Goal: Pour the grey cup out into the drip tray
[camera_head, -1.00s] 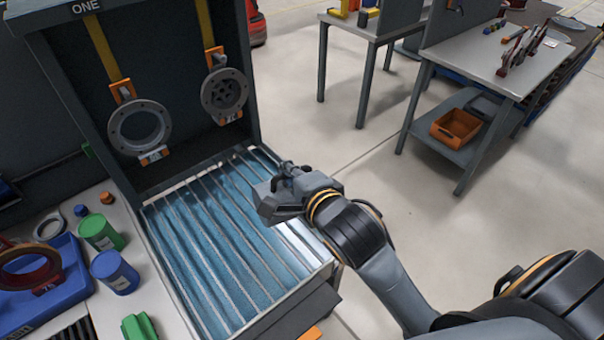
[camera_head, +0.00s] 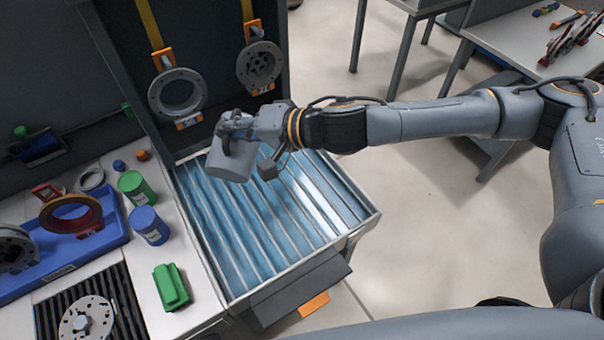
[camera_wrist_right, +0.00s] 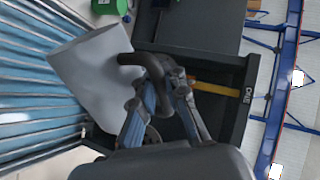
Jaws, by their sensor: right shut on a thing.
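The grey cup (camera_head: 228,164) is in my right gripper (camera_head: 236,126), over the slatted drip tray (camera_head: 345,215). In the right wrist view the fingers (camera_wrist_right: 158,105) close around the dark handle of the cup (camera_wrist_right: 88,78). The cup looks tilted in the head view. Its inside is not visible, and I cannot see any liquid leaving it. The cup is near the tray's back left part, apart from the slats as far as I can see. The tray has pale bars over a blue surface. My left gripper is not in view.
Two grey flanged rings (camera_head: 177,92) (camera_head: 259,65) hang on yellow straps behind the tray. On the bench to the left stand a green can (camera_head: 136,188), a blue can (camera_head: 148,225), a green block (camera_head: 171,287) and a blue bin (camera_head: 107,239).

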